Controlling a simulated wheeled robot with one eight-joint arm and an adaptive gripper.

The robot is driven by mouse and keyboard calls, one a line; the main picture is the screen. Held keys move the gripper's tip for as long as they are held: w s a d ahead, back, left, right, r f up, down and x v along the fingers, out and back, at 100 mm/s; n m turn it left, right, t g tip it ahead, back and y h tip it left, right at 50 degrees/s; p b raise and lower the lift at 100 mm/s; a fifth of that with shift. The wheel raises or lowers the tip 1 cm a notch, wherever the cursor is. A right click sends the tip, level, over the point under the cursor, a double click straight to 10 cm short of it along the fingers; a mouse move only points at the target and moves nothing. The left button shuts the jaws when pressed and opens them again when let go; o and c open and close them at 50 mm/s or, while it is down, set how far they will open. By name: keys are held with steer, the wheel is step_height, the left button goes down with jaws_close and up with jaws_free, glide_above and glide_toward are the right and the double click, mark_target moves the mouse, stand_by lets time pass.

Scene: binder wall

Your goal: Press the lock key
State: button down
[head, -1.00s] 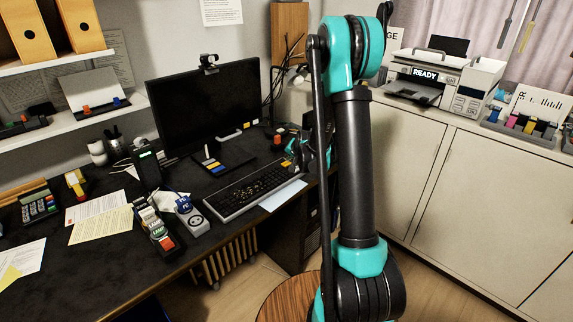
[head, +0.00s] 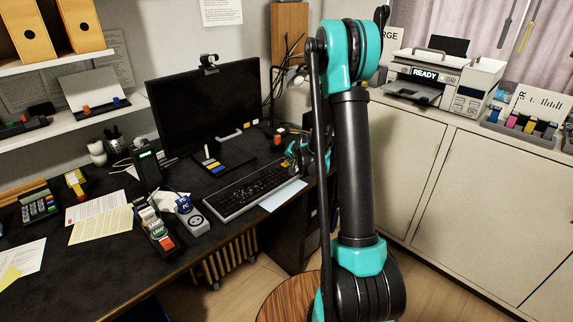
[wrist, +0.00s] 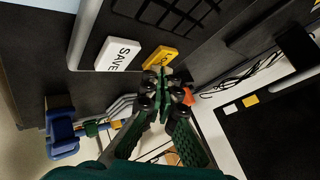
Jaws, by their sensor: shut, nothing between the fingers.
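The lock key is a yellow key (wrist: 160,59) lettered "LO…", with the rest of its word hidden by my fingertips. It sits beside a white SAVE key (wrist: 118,53) in the wrist view. In the head view the yellow key (head: 286,164) is at the far right end of the dark keyboard (head: 248,192). My gripper (wrist: 163,82) is shut and empty, with its fingertips at the yellow key's near edge in the wrist view. I cannot tell whether they touch it.
A monitor (head: 205,103) stands behind the keyboard. A red block (head: 278,139) is near the gripper. A blue object (wrist: 62,132) shows at the left in the wrist view.

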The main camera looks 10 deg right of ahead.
steer(key=shift+r, duration=0.6)
step_height(320, 180, up, 6)
stand_by(0.9)
